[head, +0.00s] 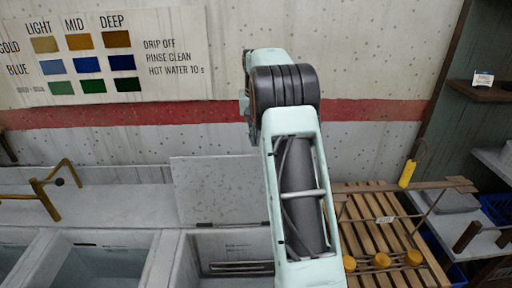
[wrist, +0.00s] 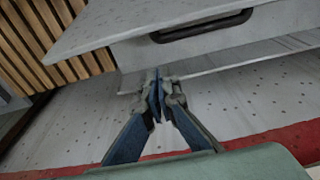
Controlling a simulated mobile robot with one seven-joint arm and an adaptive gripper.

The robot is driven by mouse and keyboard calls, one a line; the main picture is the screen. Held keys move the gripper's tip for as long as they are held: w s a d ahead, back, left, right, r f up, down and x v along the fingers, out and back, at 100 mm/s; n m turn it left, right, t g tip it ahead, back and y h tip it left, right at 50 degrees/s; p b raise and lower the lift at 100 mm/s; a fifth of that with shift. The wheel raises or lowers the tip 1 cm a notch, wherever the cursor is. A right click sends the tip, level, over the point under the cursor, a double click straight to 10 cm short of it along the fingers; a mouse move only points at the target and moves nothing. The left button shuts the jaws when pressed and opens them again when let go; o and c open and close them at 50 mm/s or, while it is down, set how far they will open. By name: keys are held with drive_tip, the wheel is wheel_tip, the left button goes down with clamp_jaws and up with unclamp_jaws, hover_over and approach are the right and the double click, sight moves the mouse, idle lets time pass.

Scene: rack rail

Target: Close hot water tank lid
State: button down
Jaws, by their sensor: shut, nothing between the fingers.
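The hot water tank's lid (head: 215,190) is a flat grey speckled panel, standing raised at the back of the tank in the head view. The tank opening (head: 235,245) shows below it, with dark bars inside. In the wrist view a pale grey panel, which looks like the lid (wrist: 110,32), crosses the top, with a dark bar handle (wrist: 202,26). My gripper (wrist: 157,95) is shut and empty, its fingertips just below the panel's handle side in the picture; I cannot tell whether they touch it. My arm hides the gripper in the head view.
The wall with a red stripe (head: 180,112) stands close behind. A brass tap (head: 45,190) and open basins (head: 95,265) lie left. A slatted wooden rack (head: 370,225) with orange knobs (head: 382,260) stands right. A shelf (head: 485,92) is on the right wall.

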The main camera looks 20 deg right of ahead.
drive_tip(key=shift+s+a+f, duration=0.25)
drive_tip(key=shift+s+f, duration=0.05)
drive_tip(key=shift+s, duration=0.3)
drive_tip(key=shift+s+a+f, duration=0.2)
drive_tip(key=shift+s+f, duration=0.05)
drive_tip(key=shift+s, duration=0.3)
drive_tip(key=shift+s+a, duration=0.25)
drive_tip(key=shift+s, duration=0.3)
